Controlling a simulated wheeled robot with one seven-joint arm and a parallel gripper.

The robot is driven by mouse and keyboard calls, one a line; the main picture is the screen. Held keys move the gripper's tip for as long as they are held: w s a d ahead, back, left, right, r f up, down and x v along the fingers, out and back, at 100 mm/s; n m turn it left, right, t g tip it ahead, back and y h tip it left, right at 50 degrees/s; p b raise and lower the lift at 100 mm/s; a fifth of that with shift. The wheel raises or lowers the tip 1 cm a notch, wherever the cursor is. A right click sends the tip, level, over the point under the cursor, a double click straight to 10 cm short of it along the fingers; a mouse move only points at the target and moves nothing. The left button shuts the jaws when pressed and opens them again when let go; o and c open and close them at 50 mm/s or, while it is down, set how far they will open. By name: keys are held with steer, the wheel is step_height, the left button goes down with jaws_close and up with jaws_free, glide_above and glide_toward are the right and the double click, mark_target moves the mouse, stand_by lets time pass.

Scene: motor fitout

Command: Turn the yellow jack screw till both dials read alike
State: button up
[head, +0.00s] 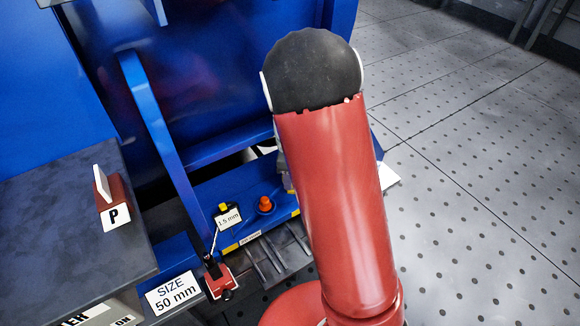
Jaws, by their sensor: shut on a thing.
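My gripper is hidden behind my own red arm in the head view, so what its jaws hold cannot be seen. I cannot pick out the yellow jack screw for sure; it may be behind my arm. A small yellow part (223,206) shows just above a tag reading 1.5 mm (229,219), on the blue base (205,194). An orange-red knob (265,204) stands to its right. A red block with a black top (220,283) stands in front, with a thin rod rising toward the tag. No dial face is readable.
A dark bench (60,225) at left bears a red and white block marked P (110,208). A sign reading SIZE 50 mm (172,293) stands near the front. Open dotted floor (480,210) lies at right.

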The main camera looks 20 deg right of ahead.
steer(key=shift+d+f+m+p, duration=0.1)
steer(key=shift+m+p, duration=0.65)
steer(key=shift+m, duration=0.35)
steer(key=o, duration=1)
